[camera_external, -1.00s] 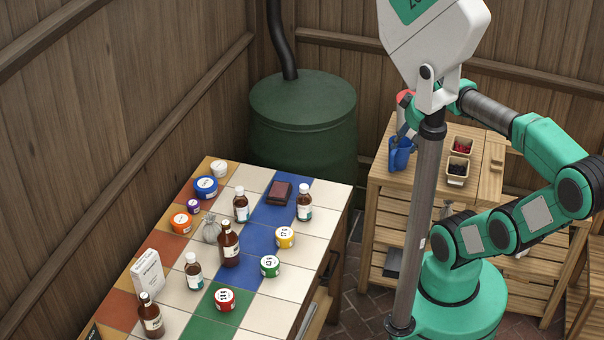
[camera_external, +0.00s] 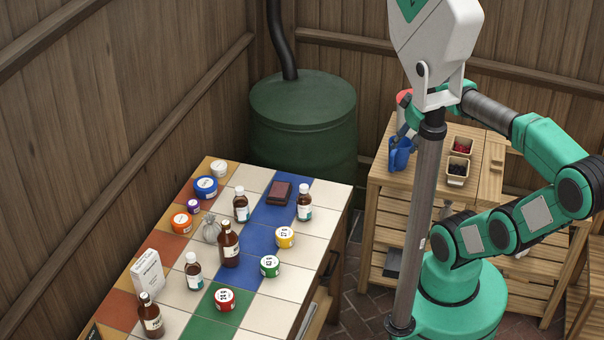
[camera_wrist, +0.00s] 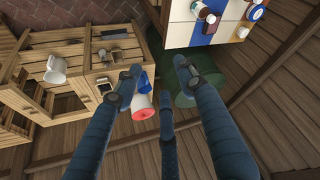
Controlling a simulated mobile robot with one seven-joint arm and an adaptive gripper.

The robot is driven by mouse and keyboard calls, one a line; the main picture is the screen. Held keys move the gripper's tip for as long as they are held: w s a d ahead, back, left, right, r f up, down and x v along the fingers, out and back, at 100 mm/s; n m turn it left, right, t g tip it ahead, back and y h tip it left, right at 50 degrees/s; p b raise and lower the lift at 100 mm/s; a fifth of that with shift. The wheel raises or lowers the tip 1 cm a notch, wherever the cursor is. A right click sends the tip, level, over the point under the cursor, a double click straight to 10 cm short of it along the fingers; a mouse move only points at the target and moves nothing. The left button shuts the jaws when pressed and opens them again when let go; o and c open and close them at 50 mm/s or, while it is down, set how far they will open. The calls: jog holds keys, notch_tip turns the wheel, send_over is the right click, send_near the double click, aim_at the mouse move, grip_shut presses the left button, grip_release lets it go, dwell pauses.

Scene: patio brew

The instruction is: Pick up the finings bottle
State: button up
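Several brown bottles stand upright on the tiled table; their labels are too small to read, so I cannot tell which is the finings bottle. Three smaller ones have white caps: a back-left bottle (camera_external: 241,206), a back-right bottle (camera_external: 304,204) and a front bottle (camera_external: 193,272). Two larger dark-topped bottles stand at the middle (camera_external: 229,247) and front (camera_external: 150,317). My gripper (camera_wrist: 157,68) shows in the wrist view with its fingers apart and nothing between them. It is high above the floor, away from the bottles.
A wooden bench (camera_external: 400,195) holds berry punnets and a blue object (camera_external: 401,155).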

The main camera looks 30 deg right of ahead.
jog(key=shift+o, duration=0.3)
jog(key=o, duration=0.5)
jog(key=shift+o, duration=0.2)
jog(key=shift+w, duration=0.15)
